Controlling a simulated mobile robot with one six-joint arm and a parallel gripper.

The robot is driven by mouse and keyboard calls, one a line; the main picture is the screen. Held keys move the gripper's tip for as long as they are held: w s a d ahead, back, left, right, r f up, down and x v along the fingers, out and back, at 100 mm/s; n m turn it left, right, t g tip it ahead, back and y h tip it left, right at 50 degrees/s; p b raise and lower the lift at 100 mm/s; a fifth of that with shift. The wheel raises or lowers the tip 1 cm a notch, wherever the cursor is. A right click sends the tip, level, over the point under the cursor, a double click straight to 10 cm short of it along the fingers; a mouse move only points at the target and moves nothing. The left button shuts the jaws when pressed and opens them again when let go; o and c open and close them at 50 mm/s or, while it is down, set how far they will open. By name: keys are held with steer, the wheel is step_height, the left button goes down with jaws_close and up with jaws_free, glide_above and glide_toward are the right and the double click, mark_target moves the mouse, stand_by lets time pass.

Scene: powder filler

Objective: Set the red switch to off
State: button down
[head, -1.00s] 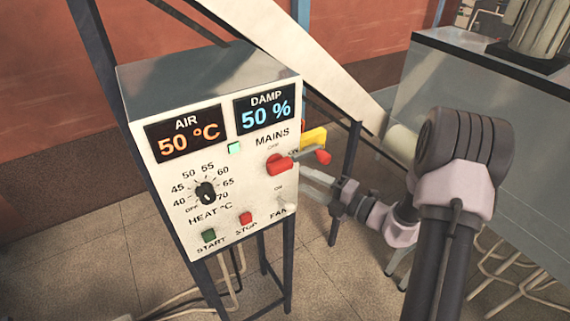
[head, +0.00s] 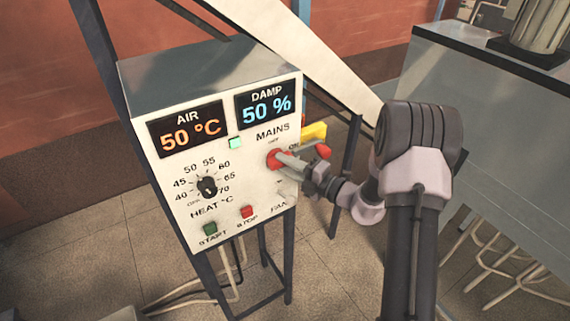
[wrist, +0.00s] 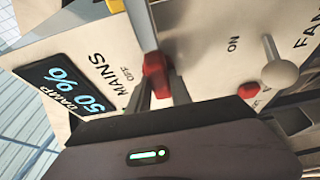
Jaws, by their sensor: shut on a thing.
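The red switch (head: 275,158) is the MAINS switch on the right of the cream control panel (head: 180,217). It has a red hub and a grey lever with a red tip (head: 323,151). In the head view the lever points right, beside the ON mark; OFF is printed above the hub. My gripper (head: 285,160) is at the hub, partly covering it. In the wrist view, the two fingers of my gripper (wrist: 158,92) are closed on either side of the red hub (wrist: 155,68), and the grey lever runs upward from it. The lever's tip is out of the wrist view.
The white FAN toggle (wrist: 280,73) is close to my gripper. The HEAT dial (head: 207,188), green START button (head: 210,229) and red STOP button (head: 247,212) are lower on the panel. A yellow part (head: 314,132) is behind the lever. A grey cabinet (head: 490,130) stands at right.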

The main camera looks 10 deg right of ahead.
steer(key=shift+r+n, duration=0.1)
steer(key=shift+n, duration=0.2)
steer(key=n+h+b, duration=0.2)
steer(key=n, duration=0.1)
steer(key=n+h+b, duration=0.2)
steer(key=n, duration=0.2)
steer(key=n+g+h+b, duration=0.1)
steer(key=n+h, duration=0.1)
steer(key=n, duration=0.1)
steer(key=shift+s+a+n+b, duration=0.1)
steer(key=shift+a+n+b, duration=0.15)
steer(key=shift+n+b, duration=0.15)
steer(key=n+h+b, duration=0.1)
steer(key=n+b, duration=0.1)
steer(key=b, duration=0.2)
steer(key=shift+r+h, duration=0.1)
steer(key=shift+h, duration=0.2)
steer(key=shift+r, duration=0.1)
stand_by(0.3)
steer(key=c, duration=1.2)
jaws_free()
steer(key=shift+o, duration=0.2)
